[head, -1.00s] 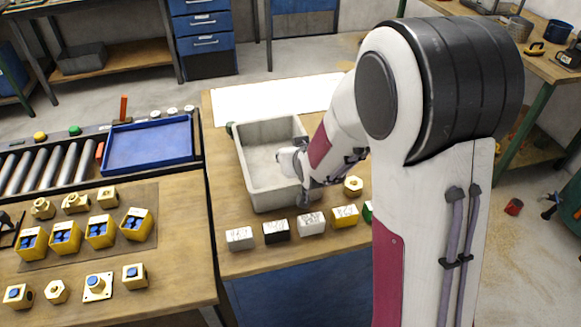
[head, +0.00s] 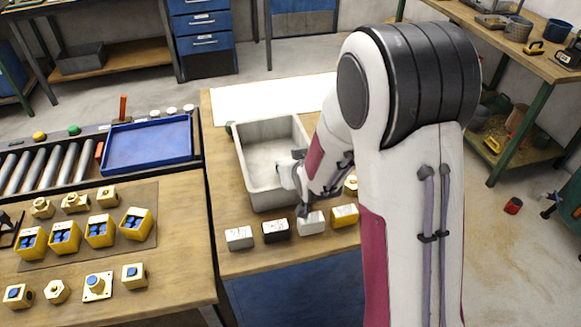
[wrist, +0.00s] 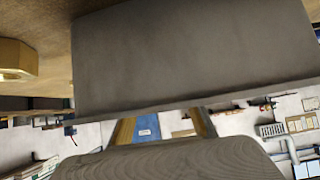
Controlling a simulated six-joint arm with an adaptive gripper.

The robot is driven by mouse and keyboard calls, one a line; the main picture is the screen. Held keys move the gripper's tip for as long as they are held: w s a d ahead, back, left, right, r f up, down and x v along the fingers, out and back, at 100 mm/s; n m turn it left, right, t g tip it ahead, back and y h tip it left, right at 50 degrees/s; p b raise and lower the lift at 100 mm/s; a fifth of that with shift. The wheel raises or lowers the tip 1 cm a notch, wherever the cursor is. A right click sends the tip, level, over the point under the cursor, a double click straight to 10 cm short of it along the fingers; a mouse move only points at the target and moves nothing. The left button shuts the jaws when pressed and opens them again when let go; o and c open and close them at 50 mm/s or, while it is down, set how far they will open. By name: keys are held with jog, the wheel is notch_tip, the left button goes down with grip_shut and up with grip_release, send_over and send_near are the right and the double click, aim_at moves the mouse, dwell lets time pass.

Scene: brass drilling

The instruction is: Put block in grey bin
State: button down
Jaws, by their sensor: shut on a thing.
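The grey bin (head: 252,186) stands on the right-hand bench, open at the top and empty where I can see. Its outer wall also fills the top of the wrist view (wrist: 190,60). My gripper (head: 304,212) is low at the bin's near right corner, shut on the white block (head: 312,224) in the front row. The block appears to rest on the bench, with its far side hidden by the fingers. A grey, grained surface (wrist: 165,160) fills the bottom of the wrist view; I cannot tell whether it is the block.
Beside the held block are a white block (head: 239,238), a black-sided block (head: 276,231) and a yellow block (head: 344,215). A brass nut (head: 350,186) is right of the bin, partly hidden by my arm; it also shows in the wrist view (wrist: 18,58). A blue tray (head: 148,145) lies left.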

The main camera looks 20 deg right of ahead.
jog(key=shift+f, duration=0.5)
jog(key=shift+f, duration=0.15)
jog(key=c, duration=1.5)
grip_release()
jog(key=shift+s+r, duration=0.2)
jog(key=shift+r, duration=0.05)
jog(key=shift+v, duration=5.7)
jog(key=shift+s+r, duration=0.1)
